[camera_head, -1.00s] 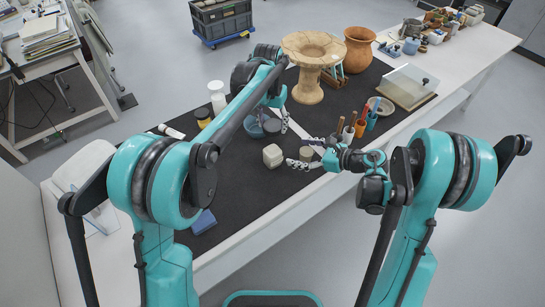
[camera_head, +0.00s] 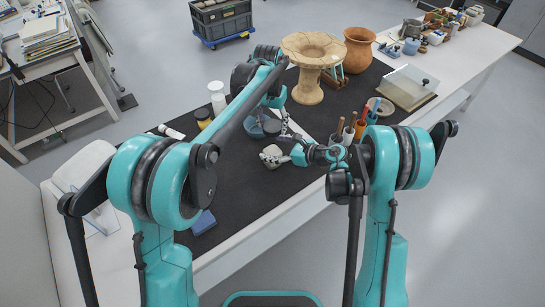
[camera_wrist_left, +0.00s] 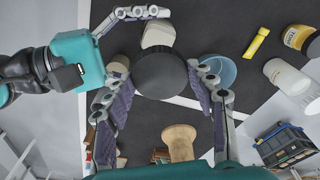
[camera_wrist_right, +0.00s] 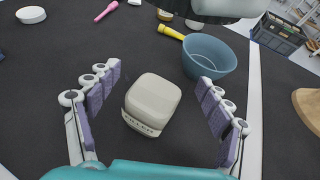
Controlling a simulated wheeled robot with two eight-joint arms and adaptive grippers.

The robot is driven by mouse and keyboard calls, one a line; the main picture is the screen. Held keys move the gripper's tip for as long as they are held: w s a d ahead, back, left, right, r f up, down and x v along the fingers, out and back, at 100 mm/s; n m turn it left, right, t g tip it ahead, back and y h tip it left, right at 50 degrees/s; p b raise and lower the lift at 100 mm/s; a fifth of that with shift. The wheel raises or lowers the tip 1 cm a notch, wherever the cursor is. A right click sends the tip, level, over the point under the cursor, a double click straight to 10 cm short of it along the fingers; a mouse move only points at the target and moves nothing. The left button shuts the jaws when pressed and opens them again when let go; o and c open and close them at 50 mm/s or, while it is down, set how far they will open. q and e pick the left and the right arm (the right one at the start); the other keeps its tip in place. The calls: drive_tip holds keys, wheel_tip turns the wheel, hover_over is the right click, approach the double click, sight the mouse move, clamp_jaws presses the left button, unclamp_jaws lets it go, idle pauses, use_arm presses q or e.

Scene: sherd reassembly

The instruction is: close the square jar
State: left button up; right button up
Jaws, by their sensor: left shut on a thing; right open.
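The square jar (camera_wrist_right: 152,105) is cream with rounded corners and a band of lettering. It sits on the dark mat and also shows in the head view (camera_head: 272,150). My right gripper (camera_wrist_right: 152,112) is open, with one finger on each side of the jar and gaps visible. In the head view the right gripper (camera_head: 271,159) partly hides the jar. My left gripper (camera_wrist_left: 162,95) is shut on a dark round piece (camera_wrist_left: 162,73), which overlaps the near edge of the jar (camera_wrist_left: 158,33) in the left wrist view. I cannot tell its height above the mat.
A blue bowl (camera_wrist_right: 208,57) stands close beside the jar. A large pedestal vessel (camera_head: 309,60) and tool cups (camera_head: 350,133) stand farther right. The mat's front left (camera_head: 225,185) is mostly clear.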

drive_tip(key=shift+w+a+f, duration=0.15)
drive_tip(key=shift+a, duration=0.15)
drive_tip(key=shift+c, duration=0.4)
drive_tip(key=c, duration=1.7)
use_arm(q)
hover_over(272, 140)
drive_tip(key=s, duration=0.3)
drive_tip(key=shift+w+f, duration=0.2)
drive_tip(key=shift+f, duration=2.3)
use_arm(e)
drive_tip(key=shift+o, duration=0.2)
use_arm(q)
drive_tip(key=shift+f, duration=0.1)
drive_tip(key=shift+f, duration=0.75)
drive_tip(key=shift+f, duration=0.6)
use_arm(e)
clamp_jaws()
